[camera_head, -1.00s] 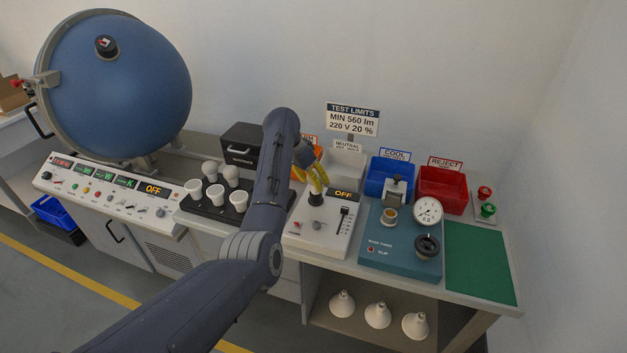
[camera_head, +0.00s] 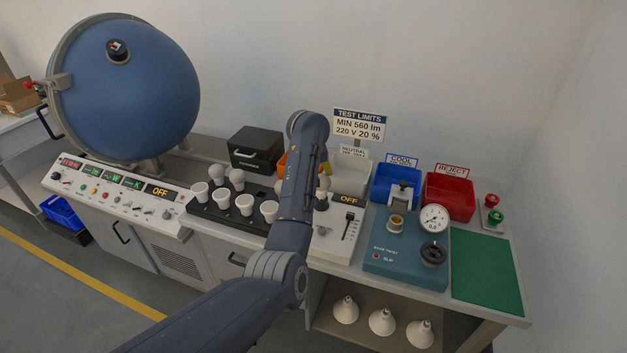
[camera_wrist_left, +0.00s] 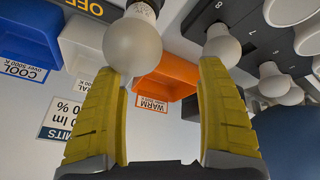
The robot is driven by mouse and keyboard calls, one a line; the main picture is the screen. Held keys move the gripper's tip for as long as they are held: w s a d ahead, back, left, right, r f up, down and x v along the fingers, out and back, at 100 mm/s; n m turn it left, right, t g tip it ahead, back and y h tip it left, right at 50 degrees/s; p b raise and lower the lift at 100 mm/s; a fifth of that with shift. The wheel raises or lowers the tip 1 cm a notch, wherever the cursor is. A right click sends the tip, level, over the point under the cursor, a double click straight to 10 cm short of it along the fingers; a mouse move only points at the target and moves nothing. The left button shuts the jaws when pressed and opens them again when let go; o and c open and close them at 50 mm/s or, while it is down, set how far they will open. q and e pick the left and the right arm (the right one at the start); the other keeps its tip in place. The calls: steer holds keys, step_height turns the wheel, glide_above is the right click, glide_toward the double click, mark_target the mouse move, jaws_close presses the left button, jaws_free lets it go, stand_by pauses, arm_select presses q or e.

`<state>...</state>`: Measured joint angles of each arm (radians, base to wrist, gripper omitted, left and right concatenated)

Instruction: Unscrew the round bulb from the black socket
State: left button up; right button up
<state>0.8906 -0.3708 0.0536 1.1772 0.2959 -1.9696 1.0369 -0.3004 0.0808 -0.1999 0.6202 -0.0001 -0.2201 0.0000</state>
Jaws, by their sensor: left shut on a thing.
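The round frosted bulb (camera_wrist_left: 132,45) sits in the black socket (camera_wrist_left: 143,10) in the left wrist view. In the head view the socket (camera_head: 321,203) shows just right of my left forearm, which hides part of the bulb. My left gripper (camera_wrist_left: 160,66) has its yellow fingers wide apart, with nothing visible between them. The bulb lies beyond the left-hand fingertip, off-centre from the gap; I cannot tell whether they touch. The right-hand fingertip is in front of another round bulb (camera_wrist_left: 222,46) by the numbered tray. My right gripper is not in view.
The black tray (camera_head: 215,212) holds several bulbs close to the left of the socket. Orange (camera_wrist_left: 168,75), white (camera_head: 350,178) and blue (camera_head: 396,186) bins stand behind. A teal tester (camera_head: 405,262) is to the right. The green mat (camera_head: 487,275) is bare.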

mark_target(324, 186)
arm_select(q)
steer(key=shift+n+g, duration=0.3)
steer(key=shift+n, duration=0.3)
steer(key=d+f, duration=0.1)
steer(key=s+d+f, duration=0.2)
steer(key=shift+s+d+f, duration=0.15)
steer(key=shift+s+d, duration=0.1)
steer(key=shift+d, duration=0.1)
steer(key=c, duration=0.5)
steer(key=n+y, duration=0.1)
steer(key=n, duration=0.1)
steer(key=shift+n, duration=0.3)
steer(key=c, duration=0.4)
steer(key=shift+o, duration=0.4)
steer(key=shift+s+n+g+y, duration=0.1)
steer(key=shift+n+g+y, duration=0.2)
steer(key=shift+n+y, duration=0.35)
steer(key=o, duration=0.3)
steer(key=shift+d+n, duration=0.25)
steer(key=shift+n, duration=0.8)
steer(key=shift+d+f+n+y, duration=0.1)
steer(key=shift+d+n+y, duration=0.1)
steer(key=shift+n+y, duration=0.1)
steer(key=shift+c, duration=0.8)
steer(key=shift+a+n+g+y, duration=0.2)
steer(key=shift+n+g+y, duration=0.25)
steer(key=shift+n, duration=0.75)
steer(key=shift+w, duration=0.2)
